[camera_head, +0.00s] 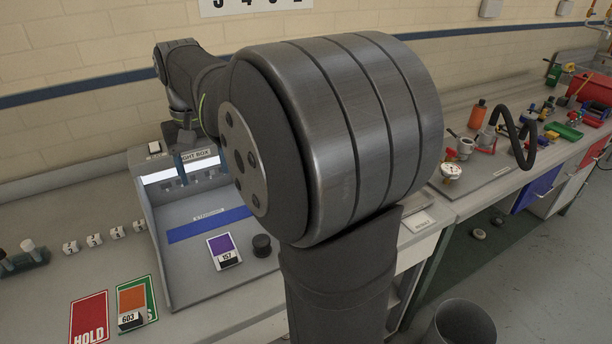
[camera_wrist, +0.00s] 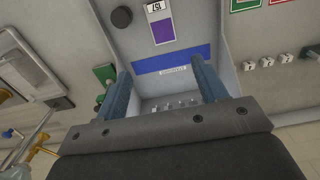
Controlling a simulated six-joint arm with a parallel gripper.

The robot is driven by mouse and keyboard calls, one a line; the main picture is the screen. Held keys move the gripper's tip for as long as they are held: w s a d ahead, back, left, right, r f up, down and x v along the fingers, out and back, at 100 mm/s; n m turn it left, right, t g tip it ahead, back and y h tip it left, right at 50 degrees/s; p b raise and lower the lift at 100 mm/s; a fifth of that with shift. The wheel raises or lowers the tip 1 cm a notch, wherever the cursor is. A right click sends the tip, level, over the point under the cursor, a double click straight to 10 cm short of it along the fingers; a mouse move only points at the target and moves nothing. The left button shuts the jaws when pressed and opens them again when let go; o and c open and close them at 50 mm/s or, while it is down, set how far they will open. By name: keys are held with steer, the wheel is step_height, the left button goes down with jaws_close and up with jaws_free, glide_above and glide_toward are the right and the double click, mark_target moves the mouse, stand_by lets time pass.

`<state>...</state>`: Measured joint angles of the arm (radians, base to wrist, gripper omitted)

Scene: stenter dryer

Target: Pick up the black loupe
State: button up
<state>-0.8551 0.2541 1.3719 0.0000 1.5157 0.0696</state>
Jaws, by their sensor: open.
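The black loupe (camera_head: 262,245), a small dark round piece, stands on the grey floor of the light box, just right of a purple swatch card marked 157 (camera_head: 223,250). In the wrist view the loupe (camera_wrist: 121,17) shows at the top, left of the purple card (camera_wrist: 160,25). My gripper (camera_wrist: 163,68) is open, with its two blue fingers apart and nothing between them. It is over the back part of the light box, apart from the loupe. In the head view my arm hides the right part of the box.
The light box (camera_head: 161,270) has side walls and a blue strip (camera_head: 208,224) across its floor. An orange card marked 603 (camera_head: 132,300) and a red HOLD mat (camera_head: 89,318) lie to its left. Several small numbered blocks stand at left. A cluttered bench with a gauge (camera_head: 451,172) is at right.

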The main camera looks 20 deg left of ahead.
steer(key=w+d+f+n, duration=0.45)
steer(key=d+n, duration=0.35)
steer(key=n, duration=0.5)
steer(key=f, duration=1.3)
steer(key=shift+s, duration=0.4)
steer(key=shift+d+f, duration=0.2)
steer(key=shift+f, duration=1.15)
steer(key=shift+d+f, duration=0.2)
steer(key=shift+f, duration=1.1)
steer(key=c, duration=1.1)
